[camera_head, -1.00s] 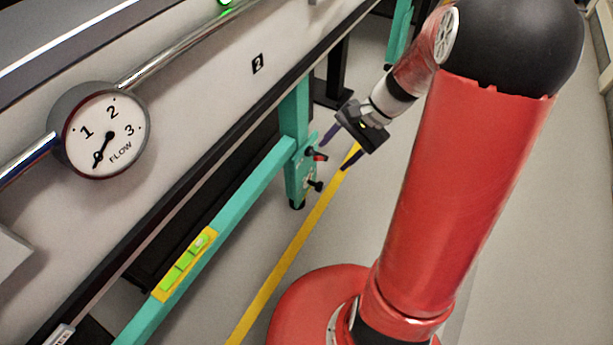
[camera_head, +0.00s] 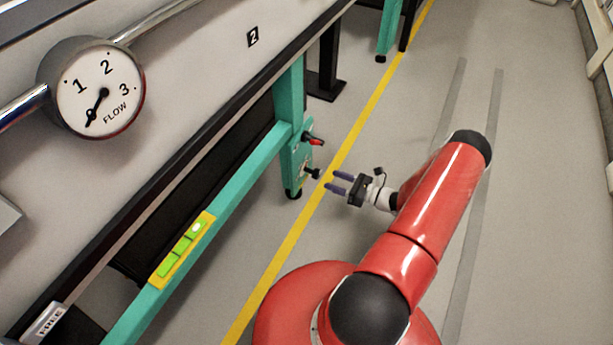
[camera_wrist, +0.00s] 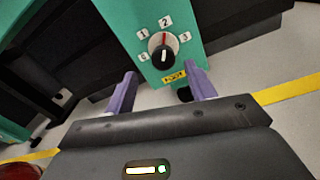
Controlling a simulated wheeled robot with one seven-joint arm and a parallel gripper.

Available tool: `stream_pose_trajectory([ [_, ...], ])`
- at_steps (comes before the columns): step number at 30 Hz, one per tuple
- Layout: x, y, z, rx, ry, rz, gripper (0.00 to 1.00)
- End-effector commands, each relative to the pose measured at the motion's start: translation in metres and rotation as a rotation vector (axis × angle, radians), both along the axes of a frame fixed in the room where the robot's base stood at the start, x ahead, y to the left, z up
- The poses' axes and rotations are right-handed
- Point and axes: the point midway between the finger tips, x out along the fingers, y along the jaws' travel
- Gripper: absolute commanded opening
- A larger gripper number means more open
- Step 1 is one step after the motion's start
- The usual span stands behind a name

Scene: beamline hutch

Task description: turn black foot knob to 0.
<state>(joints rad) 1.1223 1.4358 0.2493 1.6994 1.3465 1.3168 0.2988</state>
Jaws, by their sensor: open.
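The black foot knob (camera_head: 312,173) sticks out low on the teal table leg, below a red-tipped knob (camera_head: 314,140). The wrist view shows a black knob (camera_wrist: 162,56) with a white stripe and a red mark above it. Tags around it include 1, 2 and 3, with another at the left that is hard to read. The stripe and red mark appear to line up towards 2. A yellow label sits below. My gripper (camera_head: 336,181) is open, empty and apart from the leg. Its purple fingers (camera_wrist: 160,72) straddle the knob's direction in the wrist view without touching it.
The teal leg (camera_head: 290,90) joins a teal rail carrying a yellow plate with a green level (camera_head: 183,250). A round FLOW gauge (camera_head: 98,88) is above left, its needle at the low end. A yellow line (camera_head: 365,115) crosses the floor. Floor to the right is clear.

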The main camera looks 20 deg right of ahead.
Motion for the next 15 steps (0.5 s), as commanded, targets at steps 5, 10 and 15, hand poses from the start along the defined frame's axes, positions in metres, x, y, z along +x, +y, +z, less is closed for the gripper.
stream_pose_trajectory([
  [5, 0.003, 0.000, -0.010, 0.033, 0.005, -0.038, 0.55],
  [10, 0.023, 0.017, -0.010, 0.034, 0.004, -0.034, 0.55],
  [15, 0.044, 0.033, -0.009, 0.032, 0.003, -0.032, 0.55],
])
